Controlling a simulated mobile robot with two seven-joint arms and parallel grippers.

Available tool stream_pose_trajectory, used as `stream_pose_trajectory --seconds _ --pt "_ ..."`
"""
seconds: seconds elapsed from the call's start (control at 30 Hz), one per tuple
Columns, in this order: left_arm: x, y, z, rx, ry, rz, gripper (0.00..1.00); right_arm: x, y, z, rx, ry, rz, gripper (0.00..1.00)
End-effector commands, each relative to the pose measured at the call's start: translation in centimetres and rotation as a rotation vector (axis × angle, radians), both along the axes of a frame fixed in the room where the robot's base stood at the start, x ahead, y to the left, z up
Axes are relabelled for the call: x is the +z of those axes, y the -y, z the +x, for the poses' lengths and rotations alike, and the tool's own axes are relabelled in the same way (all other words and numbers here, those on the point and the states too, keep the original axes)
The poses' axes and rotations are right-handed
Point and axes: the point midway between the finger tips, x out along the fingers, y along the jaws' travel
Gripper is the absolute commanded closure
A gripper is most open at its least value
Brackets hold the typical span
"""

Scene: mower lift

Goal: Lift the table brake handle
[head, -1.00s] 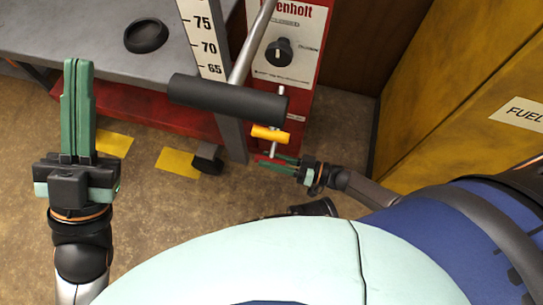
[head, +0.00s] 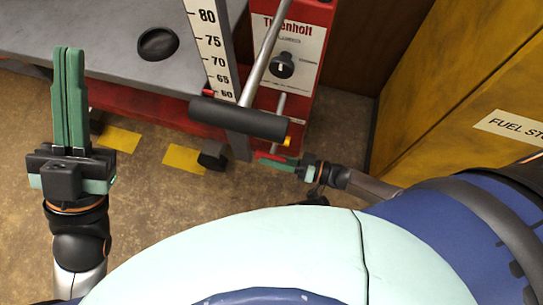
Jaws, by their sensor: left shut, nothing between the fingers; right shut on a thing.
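A small red handle (head: 270,156), which looks like the table brake handle, is at the fingertips of my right gripper (head: 265,160) low beside the red lift column. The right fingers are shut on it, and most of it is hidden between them. My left gripper (head: 69,55) is upright at the far left, shut and empty, apart from the lift.
A black grip (head: 238,118) on a metal rod hangs in front of the column and hides most of a yellow handle (head: 288,140). The grey table (head: 110,45) and number scale (head: 213,50) stand behind. A yellow cabinet (head: 450,90) bounds the right side.

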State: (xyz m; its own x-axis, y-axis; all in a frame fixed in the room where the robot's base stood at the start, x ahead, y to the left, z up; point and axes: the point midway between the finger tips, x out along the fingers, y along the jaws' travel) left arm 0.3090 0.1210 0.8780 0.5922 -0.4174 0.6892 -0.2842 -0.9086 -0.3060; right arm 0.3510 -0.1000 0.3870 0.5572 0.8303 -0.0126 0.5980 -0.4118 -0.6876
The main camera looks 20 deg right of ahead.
Motion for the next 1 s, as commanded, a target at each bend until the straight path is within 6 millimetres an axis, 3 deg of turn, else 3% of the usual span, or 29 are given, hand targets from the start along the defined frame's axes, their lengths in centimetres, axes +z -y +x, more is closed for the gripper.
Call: stream_pose_trajectory --seconds 0.03,0.3,0.33,0.57,0.87,1.0 --pt "0.2 0.0 0.0 0.002 0.001 -0.002 1.0 0.8 0.2 0.5 -0.004 0.02 0.012 1.0" --pt "0.3 -0.1 0.1 0.007 0.002 -0.01 1.0 1.0 0.3 0.7 -0.008 0.024 0.013 1.0" --pt "0.3 -0.2 0.1 0.008 0.002 -0.01 1.0 1.0 0.4 0.7 -0.008 0.024 0.014 0.61" --pt "0.3 -0.2 0.1 0.008 0.001 -0.01 1.0 1.0 0.3 0.8 -0.008 0.023 0.015 0.35" --pt "0.2 -0.1 0.1 0.008 0.0 -0.009 1.0 0.8 0.3 0.4 -0.006 0.017 0.012 0.35" --pt "0.5 -0.1 0.1 0.007 0.0 -0.005 1.0 0.7 1.7 -0.5 -0.006 0.013 0.009 0.35"
